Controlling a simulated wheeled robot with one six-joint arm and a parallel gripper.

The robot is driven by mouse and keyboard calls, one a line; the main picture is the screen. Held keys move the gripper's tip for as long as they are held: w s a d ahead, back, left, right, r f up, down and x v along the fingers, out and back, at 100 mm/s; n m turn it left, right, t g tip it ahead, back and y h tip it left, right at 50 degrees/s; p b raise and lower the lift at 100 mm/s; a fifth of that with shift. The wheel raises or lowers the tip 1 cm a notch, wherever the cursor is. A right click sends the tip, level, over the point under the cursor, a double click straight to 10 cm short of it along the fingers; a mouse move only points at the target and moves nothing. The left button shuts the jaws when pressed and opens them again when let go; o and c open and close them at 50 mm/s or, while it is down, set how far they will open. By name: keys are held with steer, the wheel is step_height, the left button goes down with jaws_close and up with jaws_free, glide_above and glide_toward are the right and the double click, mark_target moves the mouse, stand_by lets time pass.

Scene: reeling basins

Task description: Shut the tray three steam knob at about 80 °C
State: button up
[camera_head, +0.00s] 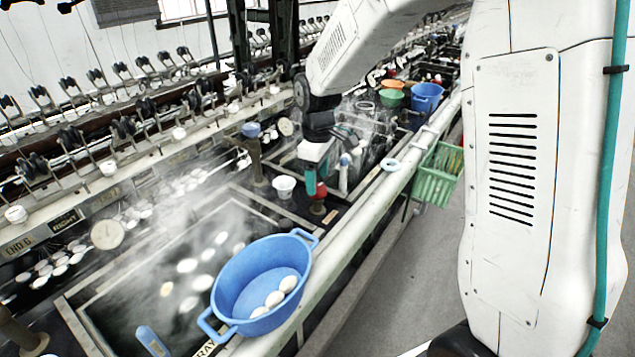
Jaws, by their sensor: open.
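A red knob (321,191) stands on a short brown post at the inner edge of the basin rim, near the picture's middle. My gripper (317,176) points down right at this knob, with a teal finger beside its left side. The jaws are open; whether they touch the knob I cannot tell. A round dial (285,127) sits on the back ledge behind; its reading is too small to make out. A second dial (107,235) is at the left above a steaming tray (75,318). The tray numbers cannot be read.
A blue basin (262,262) with several white cocoons sits on the front rim. A green basket (438,176) hangs off the rim at right. Steam blurs the left tray.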

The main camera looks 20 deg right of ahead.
steer(key=shift+f, duration=1.15)
steer(key=shift+c, duration=0.3)
steer(key=c, duration=0.9)
steer(key=shift+m, duration=0.4)
steer(key=m, duration=0.3)
steer(key=shift+m, duration=2.6)
